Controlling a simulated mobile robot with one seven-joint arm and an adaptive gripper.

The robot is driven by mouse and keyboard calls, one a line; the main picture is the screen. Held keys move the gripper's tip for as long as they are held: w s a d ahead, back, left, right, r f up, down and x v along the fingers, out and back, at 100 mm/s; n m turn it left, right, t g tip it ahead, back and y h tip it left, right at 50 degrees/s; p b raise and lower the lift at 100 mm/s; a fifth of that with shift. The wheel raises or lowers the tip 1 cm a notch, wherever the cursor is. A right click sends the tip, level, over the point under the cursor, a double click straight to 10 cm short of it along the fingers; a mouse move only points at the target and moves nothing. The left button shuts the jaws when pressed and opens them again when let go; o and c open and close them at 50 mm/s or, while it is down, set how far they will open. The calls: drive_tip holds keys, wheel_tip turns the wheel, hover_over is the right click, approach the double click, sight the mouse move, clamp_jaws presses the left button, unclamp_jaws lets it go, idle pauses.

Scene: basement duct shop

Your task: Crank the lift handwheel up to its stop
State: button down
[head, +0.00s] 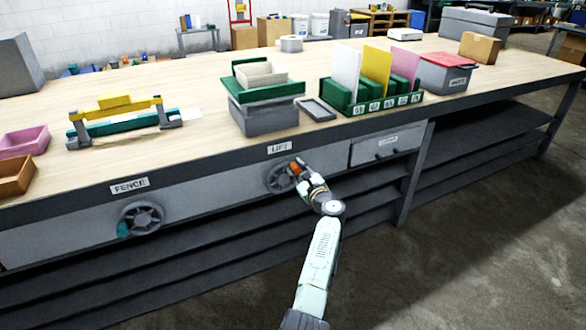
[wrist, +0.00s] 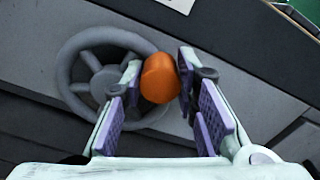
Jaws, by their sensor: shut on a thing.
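The lift handwheel (head: 279,179) is a dark grey spoked wheel on the bench front, below the LIFT label (head: 279,148). It also shows in the wrist view (wrist: 85,72), at left of centre. Its orange crank knob (wrist: 160,78) sits at the wheel's right side, between my gripper's fingers. My gripper (head: 297,170) reaches the wheel from the front and is shut on the knob. The knob's far side and part of the rim are hidden by the fingers. On the bench above is a grey box with a green top and beige tray (head: 262,75).
A second handwheel (head: 142,218) with a teal knob is at left under the FENCE label (head: 129,185). A drawer (head: 386,145) is right of my gripper. Dark shelves (head: 230,238) lie below the bench front. The floor (head: 480,240) at right is clear.

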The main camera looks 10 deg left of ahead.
drive_tip(key=shift+w+d+f+m+p, duration=0.35)
drive_tip(key=shift+f+m, duration=0.4)
drive_tip(key=shift+m, duration=0.95)
drive_tip(key=shift+w+d+f+m+p, duration=0.15)
drive_tip(key=shift+d+f+m+p, duration=0.4)
drive_tip(key=shift+m, duration=1.15)
drive_tip(key=shift+w+d+f+m, duration=0.25)
drive_tip(key=shift+f+m, duration=0.7)
drive_tip(key=shift+m, duration=0.75)
drive_tip(key=shift+f, duration=0.1)
drive_tip(key=c, duration=1.5)
unclamp_jaws()
drive_tip(key=shift+c, duration=0.2)
drive_tip(key=shift+s, duration=0.1)
